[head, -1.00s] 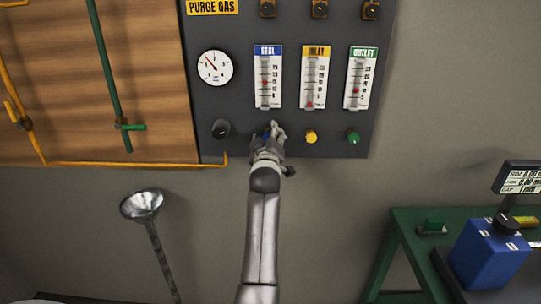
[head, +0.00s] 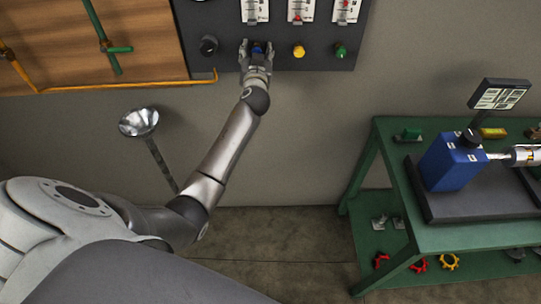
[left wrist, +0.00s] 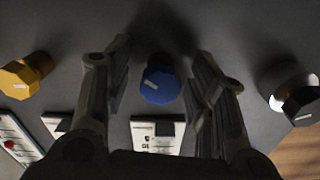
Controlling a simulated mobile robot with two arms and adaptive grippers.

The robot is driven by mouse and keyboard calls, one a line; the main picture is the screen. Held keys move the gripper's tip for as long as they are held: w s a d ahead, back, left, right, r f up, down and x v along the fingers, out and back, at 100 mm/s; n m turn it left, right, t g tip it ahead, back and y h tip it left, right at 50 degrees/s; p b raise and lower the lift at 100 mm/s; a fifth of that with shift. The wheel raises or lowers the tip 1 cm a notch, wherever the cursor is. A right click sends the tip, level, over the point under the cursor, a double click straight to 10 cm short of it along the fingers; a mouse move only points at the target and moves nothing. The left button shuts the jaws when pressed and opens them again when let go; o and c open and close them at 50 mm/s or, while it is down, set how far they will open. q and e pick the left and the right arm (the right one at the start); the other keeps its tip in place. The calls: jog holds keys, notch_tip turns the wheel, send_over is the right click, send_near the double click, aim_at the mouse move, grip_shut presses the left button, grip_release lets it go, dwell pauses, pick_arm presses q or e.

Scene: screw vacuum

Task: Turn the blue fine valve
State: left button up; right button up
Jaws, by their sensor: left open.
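The blue fine valve (head: 257,48) is a small knob on the lower part of the dark wall panel. In the left wrist view the blue knob (left wrist: 160,85) has a light mark on its face and sits between my finger tips. My left gripper (head: 257,50) is at the panel with its fingers open, one on each side of the knob. In the left wrist view a gap shows between the knob and each finger of the left gripper (left wrist: 162,85). My right gripper is not in view.
A black knob (head: 208,45) is left of the blue one, a yellow knob (head: 299,50) and a green knob (head: 340,50) right of it. A metal funnel (head: 138,122) stands below left. A green bench (head: 385,150) with a blue box (head: 452,163) is at the right.

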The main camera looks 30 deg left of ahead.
pick_arm(q)
jog(key=b+v, duration=0.4)
jog(key=v, duration=0.7)
jog(key=s+d+f+m+g+h, duration=0.1)
jog(key=d+f, duration=0.1)
jog(key=f, duration=0.8)
jog(key=s+d+f+m+g+h, duration=0.1)
jog(key=d+f+m+g+h, duration=0.1)
jog(key=f, duration=0.8)
jog(key=s+d+f+m+g+h, duration=0.1)
jog(key=d+f+h, duration=0.1)
jog(key=f, duration=0.9)
jog(key=shift+s+d+m, duration=0.35)
jog(key=shift+d+m, duration=0.05)
jog(key=shift+d, duration=0.05)
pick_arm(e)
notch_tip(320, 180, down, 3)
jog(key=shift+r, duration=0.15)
